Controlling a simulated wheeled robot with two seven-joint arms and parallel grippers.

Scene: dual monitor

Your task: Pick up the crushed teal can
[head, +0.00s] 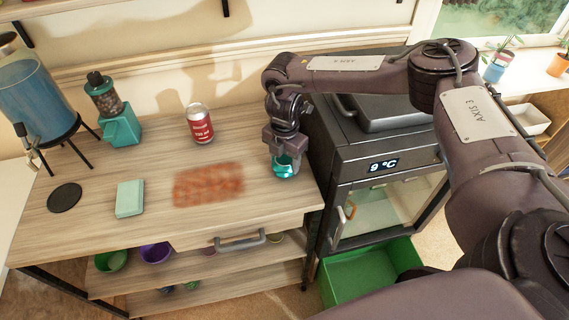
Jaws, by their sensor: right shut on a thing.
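The crushed teal can (286,171) is at the right end of the wooden counter (110,190). My right gripper (285,158) points down over it and is shut on it. The fingers hide part of the can, and I cannot tell whether its bottom touches the counter. My left gripper is not in view.
A red and white can (199,124), a teal sponge-like block (130,198), a black disc (65,197), a teal grinder (112,112) and a blue drink dispenser (38,90) stand left. A reddish smear (208,184) marks the counter. A small fridge (385,210) and green bin (365,275) are right.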

